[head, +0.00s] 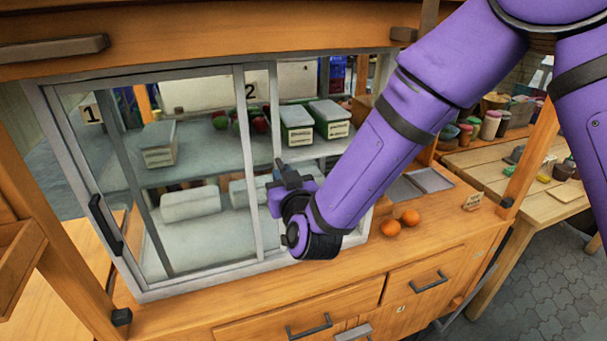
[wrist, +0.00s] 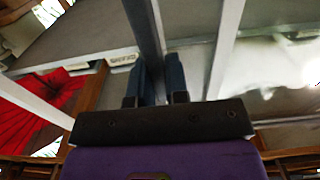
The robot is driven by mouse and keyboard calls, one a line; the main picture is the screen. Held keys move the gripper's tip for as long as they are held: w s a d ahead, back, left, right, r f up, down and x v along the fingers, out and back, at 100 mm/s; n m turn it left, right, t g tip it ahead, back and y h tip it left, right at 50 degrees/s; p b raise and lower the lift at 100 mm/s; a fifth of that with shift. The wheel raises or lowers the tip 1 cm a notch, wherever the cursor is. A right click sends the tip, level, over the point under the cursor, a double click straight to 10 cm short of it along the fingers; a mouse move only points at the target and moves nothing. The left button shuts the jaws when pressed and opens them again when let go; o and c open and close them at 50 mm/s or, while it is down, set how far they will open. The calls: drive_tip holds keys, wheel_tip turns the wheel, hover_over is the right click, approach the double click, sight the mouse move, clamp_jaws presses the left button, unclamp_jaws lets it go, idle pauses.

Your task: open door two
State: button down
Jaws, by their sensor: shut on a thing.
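The glass-fronted display case has sliding panes in pale metal frames. Door one, marked 1 (head: 92,113), is at the left, with a dark upright handle (head: 105,225) on its left frame. The 2 label (head: 250,89) of door two is at the top, near the middle uprights. My gripper (head: 284,177) is in front of the glass, right of the middle uprights. In the wrist view its two fingers (wrist: 160,80) are closed around a dark upright bar (wrist: 146,30), which looks like door two's handle. The head view hides that handle behind my gripper.
Cartons (head: 328,119) and red and green produce stand on the shelf inside. Two oranges (head: 391,228) lie on the wooden counter, right of my gripper. Drawers with handles (head: 310,326) are below. A side table (head: 520,170) with jars is at the right.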

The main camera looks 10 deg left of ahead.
drive_tip(key=shift+s+a, duration=0.2)
drive_tip(key=shift+a, duration=0.1)
drive_tip(key=c, duration=1.1)
unclamp_jaws()
drive_tip(key=shift+s+d, duration=0.1)
drive_tip(key=v, duration=1)
drive_tip(key=shift+s+d, duration=0.2)
